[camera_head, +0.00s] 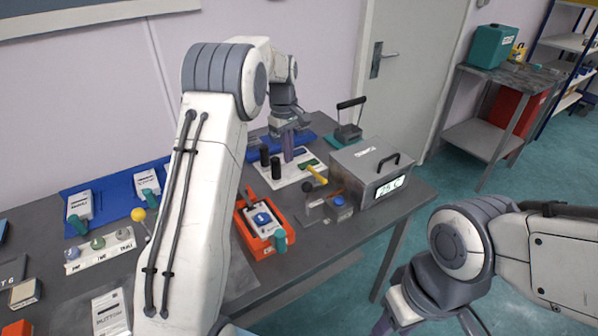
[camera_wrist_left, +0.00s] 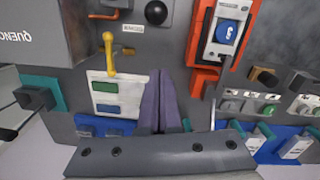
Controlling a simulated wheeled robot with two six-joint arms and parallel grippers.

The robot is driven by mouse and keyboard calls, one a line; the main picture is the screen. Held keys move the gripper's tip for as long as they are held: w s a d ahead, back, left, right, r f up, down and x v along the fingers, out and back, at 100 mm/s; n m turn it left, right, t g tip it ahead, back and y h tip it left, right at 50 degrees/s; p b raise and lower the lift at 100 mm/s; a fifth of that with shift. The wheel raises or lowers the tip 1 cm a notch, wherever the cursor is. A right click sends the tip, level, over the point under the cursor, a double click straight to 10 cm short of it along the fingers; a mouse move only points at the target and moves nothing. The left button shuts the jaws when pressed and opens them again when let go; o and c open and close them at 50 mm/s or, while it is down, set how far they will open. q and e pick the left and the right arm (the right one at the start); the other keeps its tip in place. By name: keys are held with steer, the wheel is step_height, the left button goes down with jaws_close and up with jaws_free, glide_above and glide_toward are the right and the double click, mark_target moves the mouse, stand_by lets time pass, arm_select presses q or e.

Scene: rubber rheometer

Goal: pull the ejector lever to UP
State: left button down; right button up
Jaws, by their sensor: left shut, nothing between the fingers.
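A yellow lever (camera_head: 317,174) stands at the edge of a white plate (camera_head: 284,181) and looks like the ejector lever; its wording is too small to read. In the left wrist view the lever (camera_wrist_left: 108,48) rises from the white plate (camera_wrist_left: 97,82), which bears a green and a blue bar. My left gripper (camera_head: 288,154) is over the far part of the plate, with purple fingers closed together and empty. In the left wrist view its fingers (camera_wrist_left: 160,95) are beside the plate, apart from the lever. My right gripper (camera_head: 398,318) is cut off by the bottom edge.
A grey metal box (camera_head: 362,160) with a handle stands right of the plate. A black ball knob (camera_head: 308,187) is close to the lever. Two black posts (camera_head: 276,168) stand near my left fingers. An orange tray (camera_head: 247,227) is in front. Blue mats (camera_head: 108,197) lie left.

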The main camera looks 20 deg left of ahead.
arm_select(q)
steer(key=s+d+f+p, duration=0.1)
steer(key=d+f, duration=0.2)
steer(key=f, duration=0.2)
steer(key=shift+s+d+p, duration=0.35)
steer(key=shift+d, duration=0.05)
